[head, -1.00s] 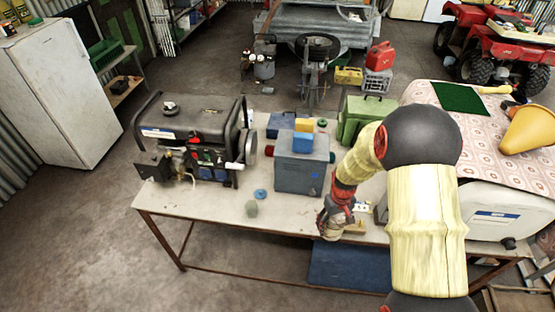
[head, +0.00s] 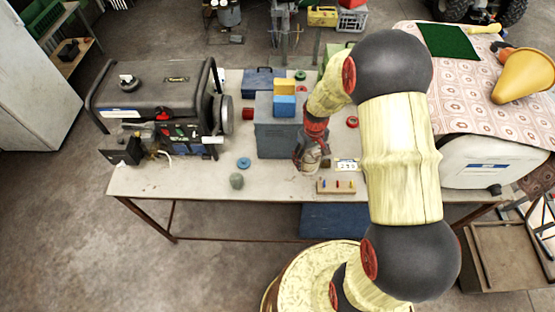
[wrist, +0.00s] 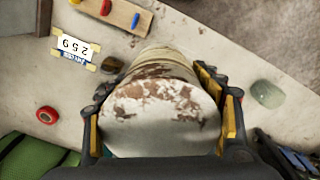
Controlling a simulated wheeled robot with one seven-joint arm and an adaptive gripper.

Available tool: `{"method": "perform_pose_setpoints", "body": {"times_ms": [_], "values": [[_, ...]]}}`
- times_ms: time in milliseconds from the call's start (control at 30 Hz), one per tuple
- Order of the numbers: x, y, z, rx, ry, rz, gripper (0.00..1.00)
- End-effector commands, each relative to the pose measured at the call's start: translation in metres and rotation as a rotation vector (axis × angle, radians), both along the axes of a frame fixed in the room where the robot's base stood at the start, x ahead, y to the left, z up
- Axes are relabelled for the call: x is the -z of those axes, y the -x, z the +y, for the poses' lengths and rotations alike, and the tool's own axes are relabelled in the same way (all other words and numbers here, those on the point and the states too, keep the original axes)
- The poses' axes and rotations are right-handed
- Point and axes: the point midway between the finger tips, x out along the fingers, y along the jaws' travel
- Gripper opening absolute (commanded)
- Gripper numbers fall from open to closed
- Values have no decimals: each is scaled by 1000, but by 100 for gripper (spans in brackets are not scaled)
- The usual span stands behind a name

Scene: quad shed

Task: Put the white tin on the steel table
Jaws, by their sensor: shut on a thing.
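The white tin (wrist: 160,115), with brown rust patches on its round end, fills the middle of the wrist view. My gripper (wrist: 163,112) is shut on it, with one finger on each side. In the head view my gripper (head: 311,160) is low over the front middle of the pale, metal-legged table (head: 190,182), with the tin (head: 309,168) partly hidden by the fingers. I cannot tell whether the tin touches the tabletop.
A grey-blue box (head: 275,138) stands left of my gripper, and a generator (head: 155,110) farther left. A peg board (head: 336,186) and a number card (head: 347,165) lie close right. A grey-green piece (head: 236,181) and blue disc (head: 243,163) lie front left, with bare tabletop around them.

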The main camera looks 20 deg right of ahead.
Motion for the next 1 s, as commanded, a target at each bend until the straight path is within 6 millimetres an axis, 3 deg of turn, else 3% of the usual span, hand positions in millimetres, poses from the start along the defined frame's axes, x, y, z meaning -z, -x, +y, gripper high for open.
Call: {"method": "perform_pose_setpoints", "body": {"times_ms": [200,400,767,1000], "values": [[22,-12,49,-6,0,0,27],[56,-18,74,-3,0,1,27],[79,-23,92,-1,0,0,27],[110,-23,93,1,0,1,27]]}}
